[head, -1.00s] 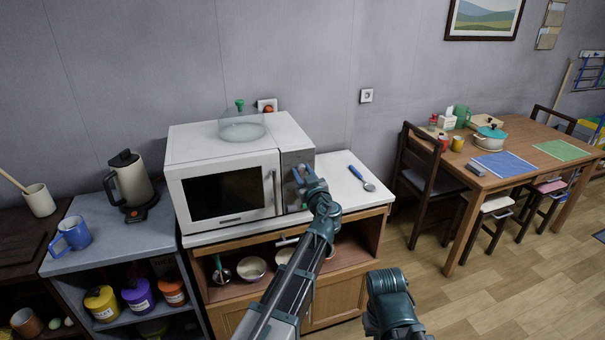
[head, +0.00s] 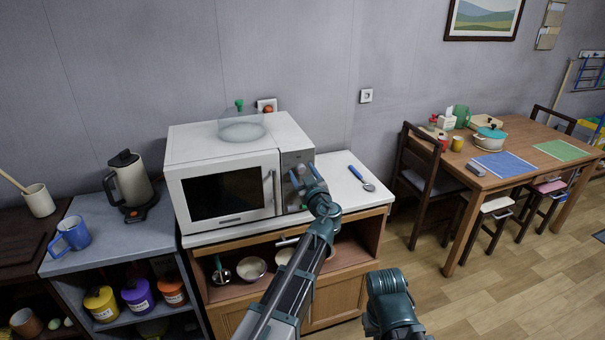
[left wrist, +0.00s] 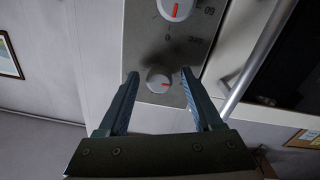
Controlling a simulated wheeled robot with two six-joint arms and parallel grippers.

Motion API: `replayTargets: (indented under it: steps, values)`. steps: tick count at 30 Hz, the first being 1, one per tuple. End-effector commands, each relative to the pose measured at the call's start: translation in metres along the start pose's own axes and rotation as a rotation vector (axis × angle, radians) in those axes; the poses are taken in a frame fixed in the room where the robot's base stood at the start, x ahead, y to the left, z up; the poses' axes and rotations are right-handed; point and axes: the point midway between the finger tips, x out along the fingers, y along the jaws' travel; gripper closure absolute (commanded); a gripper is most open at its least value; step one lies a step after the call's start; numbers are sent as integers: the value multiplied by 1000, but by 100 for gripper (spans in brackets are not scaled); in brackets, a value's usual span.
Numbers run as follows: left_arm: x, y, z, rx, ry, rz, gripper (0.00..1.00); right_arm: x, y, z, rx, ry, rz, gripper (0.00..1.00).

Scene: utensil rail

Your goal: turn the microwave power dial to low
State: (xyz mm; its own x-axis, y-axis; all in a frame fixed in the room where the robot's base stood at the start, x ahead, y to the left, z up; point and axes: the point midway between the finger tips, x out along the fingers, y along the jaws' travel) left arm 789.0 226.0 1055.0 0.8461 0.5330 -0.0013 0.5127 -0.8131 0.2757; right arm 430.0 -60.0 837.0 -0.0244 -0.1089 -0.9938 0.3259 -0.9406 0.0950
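The white microwave (head: 180,160) stands on the low cabinet, with its grey control panel (head: 297,158) at the right of its door. In the left wrist view, a small round dial with a red mark (left wrist: 158,80) sits between my left fingertips. The red mark points to the right in that view. My left gripper (left wrist: 158,78) is open, one finger on each side of this dial, with visible gaps; I cannot tell touch. It also shows before the panel in the head view (head: 305,174). A second dial (left wrist: 176,7), near printed numbers, is partly cut off at the top. My right gripper is not visible.
The door handle (left wrist: 262,55) runs close beside the panel. A glass lid (head: 242,128) lies on the microwave. A blue-handled spoon (head: 361,178) lies on the counter to its right. A kettle (head: 131,183) and blue mug (head: 71,235) stand to the left.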

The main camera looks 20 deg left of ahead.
Motion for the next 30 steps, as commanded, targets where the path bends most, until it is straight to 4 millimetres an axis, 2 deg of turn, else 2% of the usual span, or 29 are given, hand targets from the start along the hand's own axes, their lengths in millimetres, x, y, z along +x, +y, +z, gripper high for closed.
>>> replayTargets:
  steps: [8,11,14,24,30]
  values:
    - [0,0,0,2,1,0,31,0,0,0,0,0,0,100]
    - [-6,0,-1,3,1,1,31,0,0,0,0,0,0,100]
    - [-22,-1,-1,3,1,2,31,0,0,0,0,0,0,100]
    - [-95,-1,-1,2,0,3,31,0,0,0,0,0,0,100]
    - [-124,0,0,2,0,2,31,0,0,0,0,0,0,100]
